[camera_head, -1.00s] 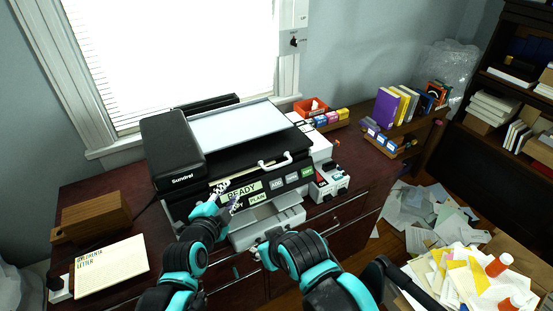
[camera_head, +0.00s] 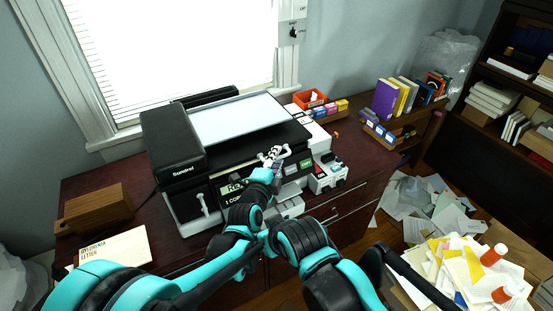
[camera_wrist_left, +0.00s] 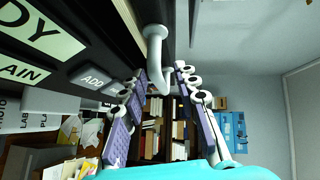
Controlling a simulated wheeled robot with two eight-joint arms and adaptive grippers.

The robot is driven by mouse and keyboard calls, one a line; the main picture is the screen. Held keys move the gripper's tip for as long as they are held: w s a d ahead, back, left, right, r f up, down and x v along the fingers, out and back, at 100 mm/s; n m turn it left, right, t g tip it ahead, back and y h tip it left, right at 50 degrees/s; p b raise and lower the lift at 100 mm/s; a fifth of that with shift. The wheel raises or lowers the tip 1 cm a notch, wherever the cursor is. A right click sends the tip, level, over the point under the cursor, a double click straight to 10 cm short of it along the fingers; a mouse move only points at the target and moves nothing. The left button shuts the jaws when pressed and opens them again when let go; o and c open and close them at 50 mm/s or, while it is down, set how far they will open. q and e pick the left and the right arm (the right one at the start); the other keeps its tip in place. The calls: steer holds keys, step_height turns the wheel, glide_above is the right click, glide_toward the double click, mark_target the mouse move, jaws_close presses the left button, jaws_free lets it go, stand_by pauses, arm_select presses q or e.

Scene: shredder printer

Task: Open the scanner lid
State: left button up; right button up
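The scanner (camera_head: 235,155) is a black and white machine on the desk, with a light grey panel on top and a black "Sundrel" block (camera_head: 173,158) at its left. A white bar handle (camera_wrist_left: 155,50) on its front edge shows in the left wrist view, ahead of and partly between my fingers. My left gripper (camera_head: 273,154) is at that handle, mostly covering it in the head view. Its two fingers (camera_wrist_left: 163,85) are apart in the left wrist view, and no grip on the handle shows. My right arm is low in the middle; its gripper is hidden.
A white lever (camera_head: 203,206) stands at the scanner's front left. A white box with knobs (camera_head: 328,174) is close at its right. A wooden block (camera_head: 98,207) and a letter (camera_head: 117,250) lie on the left. Books and small boxes stand behind on the right.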

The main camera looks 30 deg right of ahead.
arm_select(q)
jaws_close()
steer(key=shift+r, duration=0.1)
